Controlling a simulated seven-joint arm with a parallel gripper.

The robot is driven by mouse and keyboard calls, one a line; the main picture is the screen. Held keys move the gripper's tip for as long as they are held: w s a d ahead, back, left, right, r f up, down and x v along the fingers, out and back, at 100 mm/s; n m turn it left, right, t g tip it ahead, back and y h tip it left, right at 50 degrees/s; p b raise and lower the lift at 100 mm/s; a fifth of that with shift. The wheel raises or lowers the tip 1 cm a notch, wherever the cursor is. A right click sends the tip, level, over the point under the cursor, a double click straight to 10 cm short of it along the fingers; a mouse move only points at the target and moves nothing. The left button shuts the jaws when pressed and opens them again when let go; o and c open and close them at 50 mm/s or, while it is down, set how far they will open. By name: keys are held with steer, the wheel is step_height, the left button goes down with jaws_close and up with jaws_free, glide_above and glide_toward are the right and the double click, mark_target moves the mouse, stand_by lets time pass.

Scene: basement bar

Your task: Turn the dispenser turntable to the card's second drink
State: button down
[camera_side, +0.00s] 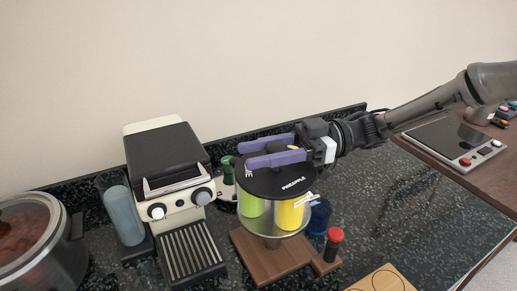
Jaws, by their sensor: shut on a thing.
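The dispenser turntable (277,184) stands on a wooden base (262,262) in the middle. Its black round top carries the word PINEAPPLE facing front right, and part of another label at the left. Below the top are a yellow container (288,216) and a green container (251,205). A small white tag (305,200) sits at the right of the rim; its text is too small to read. My gripper (246,155) reaches in from the right, its purple fingers shut on the turntable's top centre. The gripped part is mostly hidden. I cannot make out the drink card.
A cream and black coffee machine (168,160) stands left, with a blue-filled container (122,213) beside it. A glass-lidded pot (35,235) is far left. A red-capped bottle (333,245) stands right of the base. A wooden board (382,281) lies front right.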

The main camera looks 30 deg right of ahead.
steer(key=n+g, duration=0.2)
steer(key=g, duration=0.1)
steer(key=s+n+g, duration=0.1)
steer(key=n+g, duration=0.1)
steer(key=g, duration=0.2)
steer(key=shift+n, duration=0.3)
steer(key=shift+s+d+n+g+h, duration=0.1)
steer(key=shift+s+n+g+h, duration=0.1)
steer(key=shift+n+g+h, duration=0.55)
steer(key=shift+s+d+n+g+h, duration=0.15)
steer(key=shift+n+g, duration=0.35)
steer(key=shift+g, duration=0.7)
steer(key=shift+s+n+g+h, duration=0.2)
steer(key=shift+n+g+h, duration=0.4)
steer(key=shift+g, duration=0.35)
steer(key=shift+s+n, duration=0.1)
steer(key=shift+n, duration=0.15)
